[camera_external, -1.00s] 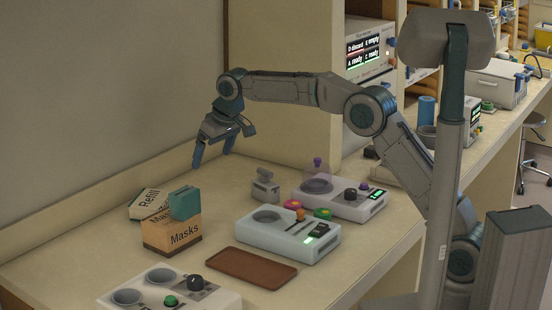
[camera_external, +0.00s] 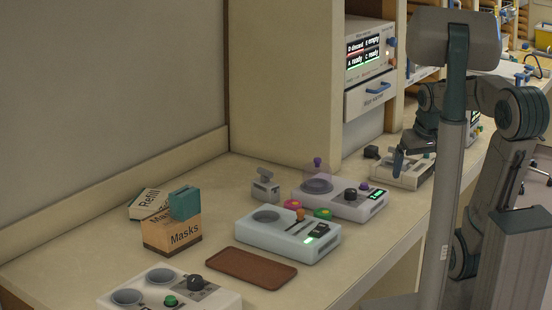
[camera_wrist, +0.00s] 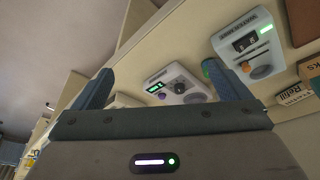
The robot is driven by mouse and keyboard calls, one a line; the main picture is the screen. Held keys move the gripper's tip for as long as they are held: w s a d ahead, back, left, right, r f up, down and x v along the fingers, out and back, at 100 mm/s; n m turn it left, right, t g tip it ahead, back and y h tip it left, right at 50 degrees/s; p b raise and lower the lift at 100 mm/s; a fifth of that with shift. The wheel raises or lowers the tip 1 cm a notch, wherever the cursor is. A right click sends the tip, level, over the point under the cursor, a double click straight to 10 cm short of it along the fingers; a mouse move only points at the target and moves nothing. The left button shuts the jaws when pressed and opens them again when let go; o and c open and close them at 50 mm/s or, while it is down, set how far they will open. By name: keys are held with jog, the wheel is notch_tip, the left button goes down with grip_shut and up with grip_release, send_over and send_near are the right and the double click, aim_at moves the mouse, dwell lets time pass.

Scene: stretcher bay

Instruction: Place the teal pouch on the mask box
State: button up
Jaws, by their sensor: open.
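The teal pouch (camera_external: 185,203) rests on top of the cardboard mask box (camera_external: 172,240), which is labelled "Masks", at the left of the counter in the external view. A corner of a cardboard box marked "KS" (camera_wrist: 311,66) shows at the right edge of the wrist view. My gripper (camera_external: 398,162) is far to the right of the pouch and box, over the right part of the counter, partly hidden by my arm and column. In the wrist view my gripper (camera_wrist: 165,92) has its two blue fingers wide apart with nothing between them.
A "Refill" box (camera_external: 147,200) lies behind the mask box. A brown tray (camera_external: 252,268), a pale device with a green display (camera_external: 285,238), and another device with a purple knob (camera_external: 340,200) stand on the counter.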

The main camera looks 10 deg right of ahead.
jog(key=s+d+f+m, duration=0.1)
jog(key=s+d+f, duration=0.1)
jog(key=s, duration=0.3)
jog(key=shift+s+d+f, duration=0.35)
jog(key=shift+d+f, duration=0.05)
jog(key=shift+f, duration=0.45)
